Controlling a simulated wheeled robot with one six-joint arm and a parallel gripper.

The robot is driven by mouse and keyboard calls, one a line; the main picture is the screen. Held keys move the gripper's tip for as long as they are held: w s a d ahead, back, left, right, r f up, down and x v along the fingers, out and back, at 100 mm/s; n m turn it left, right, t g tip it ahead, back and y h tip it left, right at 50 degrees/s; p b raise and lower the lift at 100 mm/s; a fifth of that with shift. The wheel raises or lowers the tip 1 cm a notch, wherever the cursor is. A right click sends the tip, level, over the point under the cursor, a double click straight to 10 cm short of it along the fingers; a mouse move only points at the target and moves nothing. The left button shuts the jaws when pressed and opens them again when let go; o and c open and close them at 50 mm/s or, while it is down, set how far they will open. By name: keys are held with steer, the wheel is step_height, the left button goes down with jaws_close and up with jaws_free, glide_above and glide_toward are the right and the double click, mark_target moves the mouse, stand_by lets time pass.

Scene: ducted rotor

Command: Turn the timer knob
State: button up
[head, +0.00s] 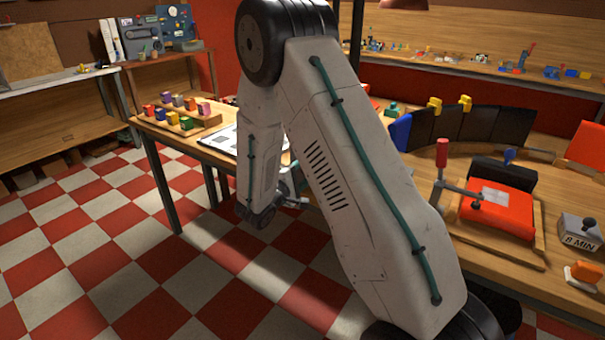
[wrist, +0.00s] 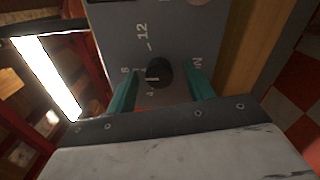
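The timer knob (wrist: 159,71) is a round black knob with a short white mark on a grey dial panel (wrist: 185,30) in the wrist view. Its mark points left in the picture, near the printed 4 and 8; a 12 stands above. My gripper (wrist: 164,69) has its two teal fingers apart, one on each side of the knob. A gap shows between the knob and each finger, so they do not look closed on it. In the head view my gripper (head: 294,201) shows small beside the table edge, partly behind my arm; I cannot make out the knob there.
A wooden edge (wrist: 246,50) runs right of the panel. The checkered floor is clear.

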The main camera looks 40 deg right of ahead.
steer(key=shift+a, duration=0.1)
steer(key=v, duration=0.7)
steer(key=shift+a, duration=0.3)
steer(key=shift+s, duration=0.1)
